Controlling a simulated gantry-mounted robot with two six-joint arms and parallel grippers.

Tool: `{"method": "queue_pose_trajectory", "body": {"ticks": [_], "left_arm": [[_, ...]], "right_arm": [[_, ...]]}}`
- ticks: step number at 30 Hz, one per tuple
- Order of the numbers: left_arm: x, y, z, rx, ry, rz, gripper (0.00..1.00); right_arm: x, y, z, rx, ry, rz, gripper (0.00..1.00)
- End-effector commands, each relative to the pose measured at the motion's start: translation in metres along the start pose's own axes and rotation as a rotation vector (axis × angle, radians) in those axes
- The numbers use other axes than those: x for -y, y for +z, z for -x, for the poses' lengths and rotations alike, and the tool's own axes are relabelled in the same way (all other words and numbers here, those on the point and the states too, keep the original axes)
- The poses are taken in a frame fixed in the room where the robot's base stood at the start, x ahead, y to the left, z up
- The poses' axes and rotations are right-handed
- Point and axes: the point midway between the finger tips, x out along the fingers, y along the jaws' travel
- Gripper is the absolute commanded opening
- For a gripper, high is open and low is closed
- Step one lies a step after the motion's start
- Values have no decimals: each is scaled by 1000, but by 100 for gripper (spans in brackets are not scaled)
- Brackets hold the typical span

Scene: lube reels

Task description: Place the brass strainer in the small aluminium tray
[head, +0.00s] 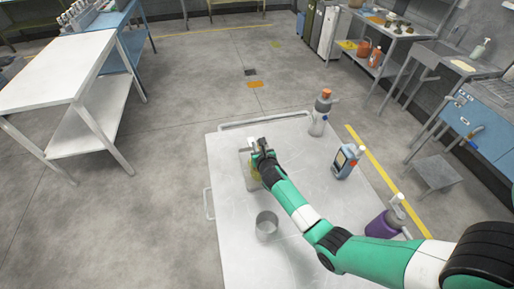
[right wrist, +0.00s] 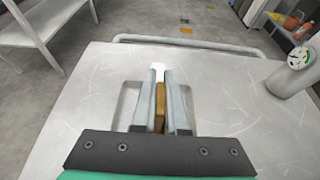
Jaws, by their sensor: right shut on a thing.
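The brass strainer (right wrist: 160,106) is a narrow brass-coloured strip between my right gripper's fingers (right wrist: 160,95) in the right wrist view. My right gripper (head: 259,146) is shut on it. In the head view the gripper is over the small aluminium tray (head: 245,163) on the white cart top, and a yellowish patch shows beside it. The tray's rim also shows to the left of the fingers in the right wrist view (right wrist: 126,103). The fingers hide much of the tray, and I cannot tell whether the strainer touches its floor. My left gripper is not in view.
On the cart top (head: 285,150) stand a metal cup (head: 266,225), a grey bottle with an orange cap (head: 320,113), a blue-labelled bottle (head: 346,162) and a purple bottle (head: 384,224). A raised rail (head: 262,120) edges the far side.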

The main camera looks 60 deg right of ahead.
Motion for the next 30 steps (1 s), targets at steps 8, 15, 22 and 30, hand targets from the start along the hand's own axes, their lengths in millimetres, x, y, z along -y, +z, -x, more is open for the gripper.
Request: {"method": "queue_pose_trajectory", "body": {"ticks": [8,15,22,30], "left_arm": [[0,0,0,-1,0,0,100],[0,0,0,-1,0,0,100],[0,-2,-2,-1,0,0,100],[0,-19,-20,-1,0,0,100]], "right_arm": [[0,-1,0,0,0,1,18],[0,-1,0,0,0,0,41],[0,3,1,1,1,0,41],[-1,5,54,-1,3,3,41]]}}
